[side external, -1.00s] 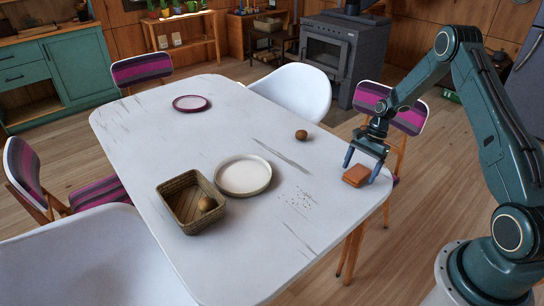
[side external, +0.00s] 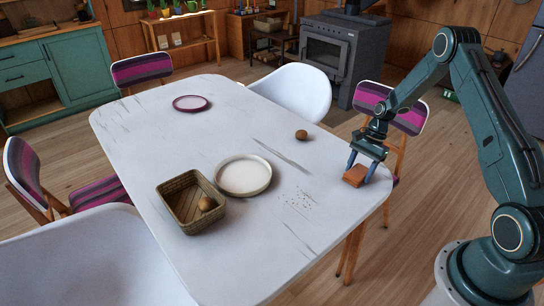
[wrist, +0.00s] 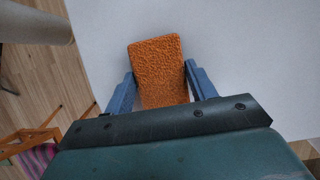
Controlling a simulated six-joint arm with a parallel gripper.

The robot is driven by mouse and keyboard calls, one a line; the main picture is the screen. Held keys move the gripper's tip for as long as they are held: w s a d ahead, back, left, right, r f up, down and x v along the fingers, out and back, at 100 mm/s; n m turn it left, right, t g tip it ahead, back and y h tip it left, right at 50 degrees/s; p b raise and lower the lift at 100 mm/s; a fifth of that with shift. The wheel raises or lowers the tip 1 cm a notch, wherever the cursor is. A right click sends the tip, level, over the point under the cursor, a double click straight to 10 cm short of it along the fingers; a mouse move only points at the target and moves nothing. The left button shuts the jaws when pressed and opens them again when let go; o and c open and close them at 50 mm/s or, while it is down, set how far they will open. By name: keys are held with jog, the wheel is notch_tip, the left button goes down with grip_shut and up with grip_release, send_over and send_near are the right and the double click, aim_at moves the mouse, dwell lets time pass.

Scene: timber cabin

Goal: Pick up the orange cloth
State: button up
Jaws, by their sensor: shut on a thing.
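The orange cloth (side external: 356,175) is a small folded block near the right edge of the white table (side external: 225,115). In the wrist view the orange cloth (wrist: 158,68) has a rough, nubby surface and sits between the two blue fingers. My gripper (side external: 359,172) points down and is shut on the cloth, one finger on each side. The same gripper shows in the wrist view (wrist: 160,82). The cloth is at or very near the tabletop; I cannot tell if there is a gap beneath it.
A brown round item (side external: 301,134) lies behind the cloth. A white plate (side external: 243,192), crumbs (side external: 299,196) and a wicker basket (side external: 165,204) holding another brown round item are to the left. A purple-rimmed plate (side external: 190,97) is at the far end. Chairs surround the table.

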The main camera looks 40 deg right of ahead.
aim_at(357, 171)
notch_tip(357, 171, up, 20)
dwell(0.9)
dwell(0.3)
jog(key=o, duration=0.4)
jog(key=shift+c, duration=1.4)
jog(key=w+a+f+n+g, duration=0.1)
jog(key=w+a+f+n, duration=0.2)
jog(key=a, duration=0.4)
jog(key=w+a+f+n+g+h, duration=0.1)
jog(key=w+a+f+n, duration=0.2)
jog(key=a, duration=0.5)
jog(key=w+a+f+n+g, duration=0.1)
jog(key=w+a+f+n, duration=0.2)
jog(key=w+a+f, duration=0.2)
jog(key=shift+a+f, duration=0.55)
jog(key=shift+a, duration=0.7)
